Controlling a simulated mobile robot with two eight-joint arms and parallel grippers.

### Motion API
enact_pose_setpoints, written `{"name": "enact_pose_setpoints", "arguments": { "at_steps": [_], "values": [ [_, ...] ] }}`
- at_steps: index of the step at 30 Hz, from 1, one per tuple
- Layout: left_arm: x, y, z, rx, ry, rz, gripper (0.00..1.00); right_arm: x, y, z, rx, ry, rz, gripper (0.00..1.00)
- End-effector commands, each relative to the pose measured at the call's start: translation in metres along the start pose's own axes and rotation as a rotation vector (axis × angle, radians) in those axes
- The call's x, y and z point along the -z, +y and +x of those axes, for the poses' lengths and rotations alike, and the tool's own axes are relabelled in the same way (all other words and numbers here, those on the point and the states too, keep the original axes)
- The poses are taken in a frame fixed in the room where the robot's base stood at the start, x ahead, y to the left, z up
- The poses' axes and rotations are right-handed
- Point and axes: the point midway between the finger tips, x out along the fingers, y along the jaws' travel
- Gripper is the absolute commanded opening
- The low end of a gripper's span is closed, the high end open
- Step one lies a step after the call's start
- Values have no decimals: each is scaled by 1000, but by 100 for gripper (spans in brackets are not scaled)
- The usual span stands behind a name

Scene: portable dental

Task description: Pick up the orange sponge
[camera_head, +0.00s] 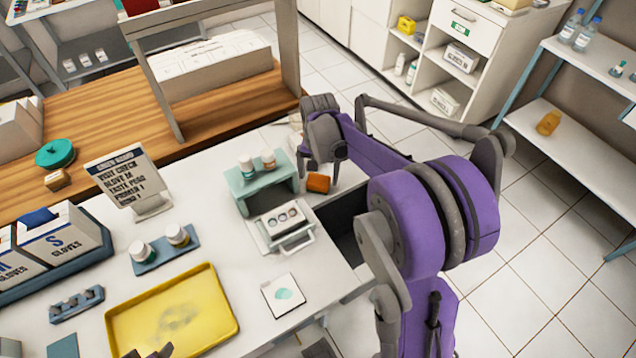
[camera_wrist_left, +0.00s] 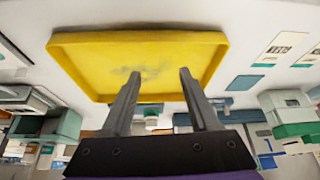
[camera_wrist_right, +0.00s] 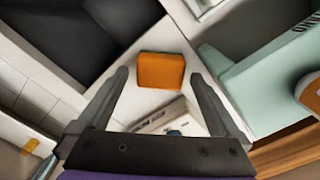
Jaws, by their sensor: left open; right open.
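The orange sponge (camera_head: 318,183) lies on the white worktop beside the teal stand, near an open drawer. In the right wrist view the orange sponge (camera_wrist_right: 161,70), with a green edge along its top, sits ahead between the fingertips. My right gripper (camera_wrist_right: 160,80) is open and empty, pointing down at the sponge; I cannot tell whether a finger touches it. In the head view my right gripper (camera_head: 321,168) is just above the sponge. My left gripper (camera_wrist_left: 160,74) is open and empty over the yellow tray's edge; only its tips show at the head view's bottom edge.
The teal stand (camera_head: 262,181) with small bottles stands close left of the sponge. A white box with round samples (camera_head: 281,222) stands in front of it. The yellow tray (camera_head: 225,306) lies at the front left. A wooden shelf unit (camera_head: 190,140) rises behind.

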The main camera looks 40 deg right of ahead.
Motion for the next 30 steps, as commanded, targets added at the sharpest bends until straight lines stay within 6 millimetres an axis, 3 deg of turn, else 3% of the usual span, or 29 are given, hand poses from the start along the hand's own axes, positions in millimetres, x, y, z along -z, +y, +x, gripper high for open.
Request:
{"name": "enact_pose_setpoints", "arguments": {
  "at_steps": [6,13,27,30],
  "values": [
    [-1,0,1,0,-1,0,61,0,0,23,0,0,-1,100],
    [-1,0,1,0,-1,0,61,0,0,23,0,0,-1,100],
    [-1,0,1,0,-1,0,61,0,0,23,0,0,-1,15],
    [-1,0,1,0,-1,0,61,0,0,23,0,0,-1,14]
  ]
}}
